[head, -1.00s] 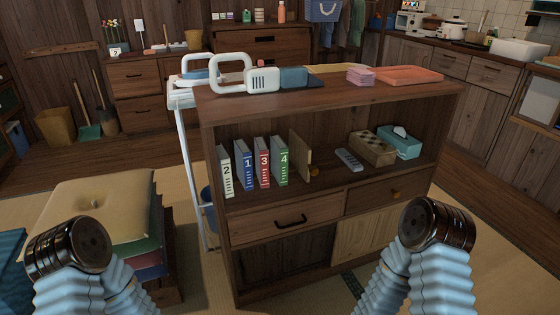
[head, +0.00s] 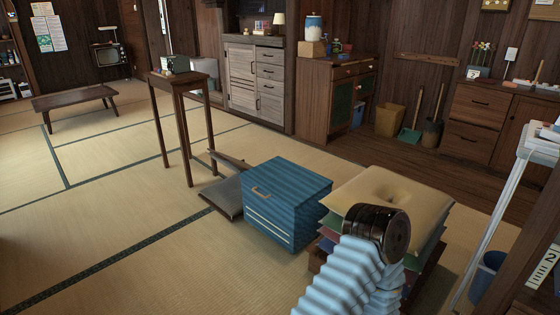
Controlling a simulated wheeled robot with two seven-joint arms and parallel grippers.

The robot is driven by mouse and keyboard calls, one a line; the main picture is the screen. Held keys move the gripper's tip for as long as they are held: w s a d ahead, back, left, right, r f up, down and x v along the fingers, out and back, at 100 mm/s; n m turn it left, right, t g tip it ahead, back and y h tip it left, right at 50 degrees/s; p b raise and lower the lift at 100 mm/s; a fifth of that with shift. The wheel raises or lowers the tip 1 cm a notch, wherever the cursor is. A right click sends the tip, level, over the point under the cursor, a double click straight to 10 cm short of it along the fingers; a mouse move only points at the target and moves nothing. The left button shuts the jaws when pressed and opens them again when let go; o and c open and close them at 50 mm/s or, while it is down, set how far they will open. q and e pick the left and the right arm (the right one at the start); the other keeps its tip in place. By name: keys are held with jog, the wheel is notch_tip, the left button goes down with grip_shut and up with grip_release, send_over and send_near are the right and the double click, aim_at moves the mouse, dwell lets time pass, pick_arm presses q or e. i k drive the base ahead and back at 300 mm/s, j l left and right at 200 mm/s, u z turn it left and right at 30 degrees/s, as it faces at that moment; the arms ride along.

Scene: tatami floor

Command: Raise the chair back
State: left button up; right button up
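A low, dark grey piece that looks like a legless floor chair (head: 226,198) lies on the tatami left of the blue box. Its flat part is near the floor, and a brown wooden-edged part shows just behind it at a low angle. The blue box hides its right side, so I cannot tell exactly how the back lies. Part of one of my arms, with a blue sleeve and a dark round joint, shows at the lower right in front of the cushions. Neither gripper is in view.
A blue striped box (head: 285,205) stands close to the chair's right. Stacked cushions (head: 385,195) sit right of it. A tall, narrow wooden table (head: 178,82) stands behind left; a low table (head: 74,98) is further off. Tatami at front left is clear.

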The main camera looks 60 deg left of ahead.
aim_at(237, 166)
jog(key=u, duration=2.45)
jog(key=i+j+u, duration=0.35)
jog(key=i, duration=0.55)
jog(key=i+u, duration=0.4)
jog(key=i, duration=0.5)
jog(key=i+j+z, duration=0.1)
jog(key=i+z, duration=0.25)
jog(key=i, duration=0.15)
jog(key=i+j+z, duration=0.35)
jog(key=i, duration=0.15)
jog(key=l, duration=0.1)
